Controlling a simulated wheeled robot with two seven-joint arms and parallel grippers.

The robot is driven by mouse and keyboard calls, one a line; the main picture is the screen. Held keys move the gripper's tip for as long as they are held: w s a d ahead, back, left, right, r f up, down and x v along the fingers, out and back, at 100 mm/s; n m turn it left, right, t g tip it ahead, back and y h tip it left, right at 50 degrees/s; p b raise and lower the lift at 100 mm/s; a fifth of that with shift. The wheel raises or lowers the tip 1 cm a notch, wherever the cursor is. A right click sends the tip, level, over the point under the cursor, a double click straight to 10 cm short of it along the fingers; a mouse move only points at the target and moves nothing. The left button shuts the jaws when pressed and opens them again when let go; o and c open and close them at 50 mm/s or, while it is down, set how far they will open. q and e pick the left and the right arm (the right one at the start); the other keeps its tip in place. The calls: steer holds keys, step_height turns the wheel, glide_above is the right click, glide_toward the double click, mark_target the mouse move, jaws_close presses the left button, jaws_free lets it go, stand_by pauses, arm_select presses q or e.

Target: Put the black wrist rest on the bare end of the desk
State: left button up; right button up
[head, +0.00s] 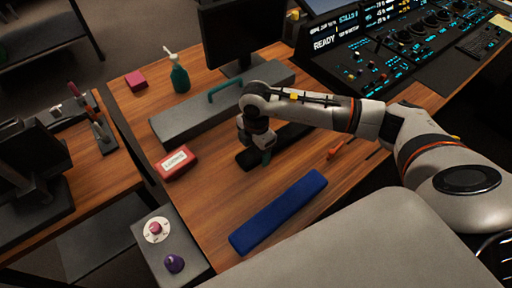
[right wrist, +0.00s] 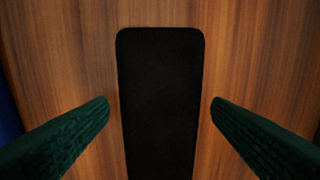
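The black wrist rest (head: 290,137) lies flat on the wooden desk (head: 212,205), between the grey case and the blue bar. My right gripper (head: 266,157) is above its near left end and hides part of it. In the right wrist view the black wrist rest (right wrist: 160,100) runs up the middle between two dark green fingers. The right gripper (right wrist: 160,115) is open, with bare wood showing between each finger and the rest. Bare wood shows on the desk left of the blue bar. My left gripper is not in view.
A blue bar (head: 278,212) lies in front of the black rest. A red labelled box (head: 177,163) is to the left. A long grey case (head: 180,124) with a green handle, a green bottle (head: 180,78) and a monitor (head: 240,32) stand behind. An orange item (head: 336,149) lies right.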

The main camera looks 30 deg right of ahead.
step_height(320, 180, up, 12)
steer(key=shift+r+b, duration=0.2)
steer(key=shift+b, duration=0.1)
stand_by(0.4)
steer(key=shift+f, duration=0.1)
stand_by(0.4)
